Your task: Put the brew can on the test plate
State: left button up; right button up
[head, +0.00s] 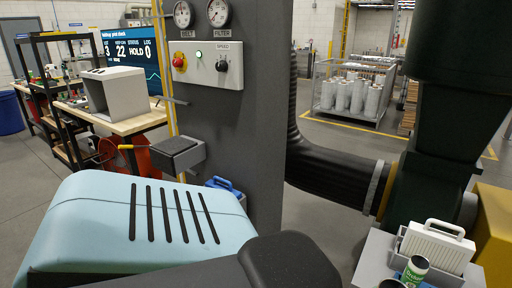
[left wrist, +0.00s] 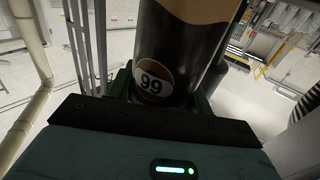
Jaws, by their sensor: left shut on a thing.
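In the left wrist view a dark, glossy can (left wrist: 165,45) with a round "99" badge and a tan upper band fills the top middle. No brew name is readable on it; its far end is cut off. My left gripper (left wrist: 163,98) is shut on this can, with dark green fingers on its two sides. Neither gripper shows in the head view. A small grey bracket with a flat black top (head: 175,144) sticks out from the grey machine column; I cannot tell whether it is the test plate.
The grey column (head: 240,130) carries gauges and a control panel (head: 206,64). A corrugated black hose (head: 335,177) runs right. A green-and-white can (head: 414,270) stands by a white-handled container (head: 437,245) at lower right. A workbench (head: 130,121) stands left.

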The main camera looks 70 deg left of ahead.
aim_at(174, 144)
jog(key=j+u, duration=0.4)
jog(key=k+j+u, duration=0.1)
jog(key=u, duration=0.3)
jog(key=j+u, duration=0.15)
jog(key=j, duration=0.3)
jog(key=i+j+u, duration=0.2)
jog(key=j, duration=0.8)
jog(key=i+j+u, duration=0.1)
jog(key=j, duration=0.5)
